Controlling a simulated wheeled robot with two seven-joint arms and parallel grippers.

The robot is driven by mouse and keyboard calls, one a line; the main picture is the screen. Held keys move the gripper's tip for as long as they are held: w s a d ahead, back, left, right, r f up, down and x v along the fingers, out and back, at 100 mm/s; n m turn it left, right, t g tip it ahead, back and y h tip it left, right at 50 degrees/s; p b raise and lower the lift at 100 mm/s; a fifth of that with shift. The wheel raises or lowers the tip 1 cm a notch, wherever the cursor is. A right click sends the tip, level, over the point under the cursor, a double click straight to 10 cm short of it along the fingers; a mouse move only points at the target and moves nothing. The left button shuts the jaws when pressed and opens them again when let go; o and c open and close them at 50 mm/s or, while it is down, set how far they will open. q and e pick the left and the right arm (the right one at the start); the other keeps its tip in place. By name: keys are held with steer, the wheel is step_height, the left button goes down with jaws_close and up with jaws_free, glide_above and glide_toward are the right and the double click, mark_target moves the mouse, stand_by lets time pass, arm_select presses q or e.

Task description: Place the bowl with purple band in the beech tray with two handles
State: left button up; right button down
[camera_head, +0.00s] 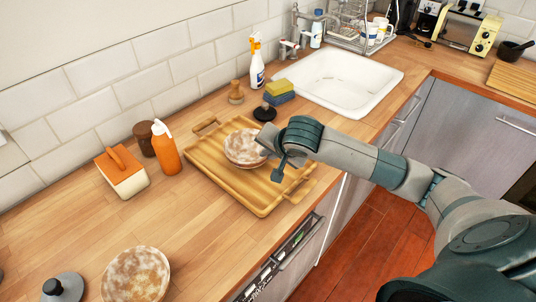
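The beech tray with two handles (262,206) lies on the wooden counter. A mottled white and brown-pink bowl (243,147) sits in the tray, in its back part. A second mottled bowl (137,276) stands on the counter at the lower left. I cannot make out a purple band clearly on either bowl. My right gripper (274,161) is over the tray at the right side of the first bowl, close to its rim. Its fingers are small and partly hidden, so I cannot tell whether it is open or shut on the rim. My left gripper is not in view.
An orange bottle (165,150), a brown jar (144,138) and an orange-lidded box (122,174) stand left of the tray. Behind it are sponges (279,92), a spray bottle (257,65) and the white sink (338,82). The counter's middle left is clear.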

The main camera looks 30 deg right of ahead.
stand_by(0.3)
steer(key=c, duration=2.4)
jaws_free()
steer(key=shift+f, duration=0.1)
steer(key=o, duration=0.4)
steer(key=shift+s+r, duration=0.1)
steer(key=shift+r, duration=0.25)
steer(key=p+v, duration=0.3)
steer(key=v, duration=0.8)
steer(key=shift+s+r, duration=0.2)
steer(key=shift+s, duration=0.1)
